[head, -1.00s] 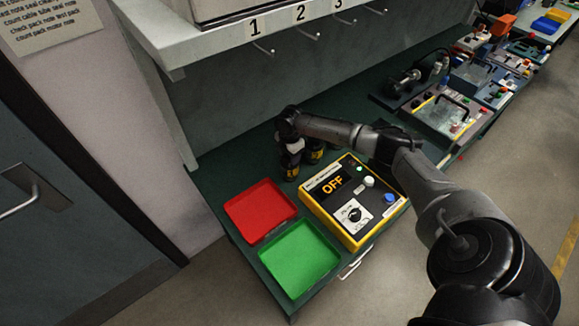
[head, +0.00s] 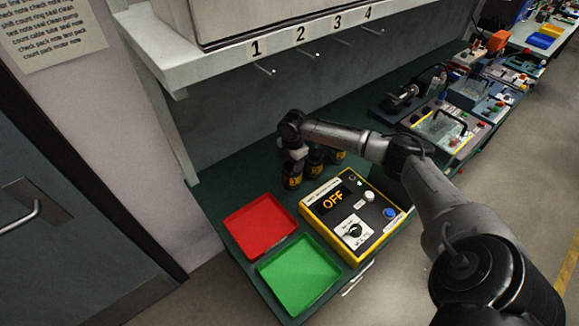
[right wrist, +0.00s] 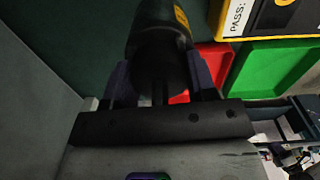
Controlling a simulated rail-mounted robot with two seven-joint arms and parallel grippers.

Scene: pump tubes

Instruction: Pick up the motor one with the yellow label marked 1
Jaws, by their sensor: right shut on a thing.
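Motor one (head: 291,178), a dark cylinder with a yellow label, is at the left end of a short row of similar motors on the green bench. My right gripper (head: 294,155) reaches down over it from above. In the right wrist view, the right gripper (right wrist: 160,85) has its two fingers on either side of the dark motor (right wrist: 158,45), shut on it. A strip of its yellow label shows there. The mark on the label is too small to read. I cannot tell whether the motor's base touches the bench. My left gripper is out of view.
Two more motors, a middle one (head: 314,164) and a far one (head: 338,156), stand close to the right. A red tray (head: 235,229), a green tray (head: 290,307) and a yellow control box (head: 376,225) reading OFF are in front. A wall shelf (head: 215,65) with hooks overhangs behind.

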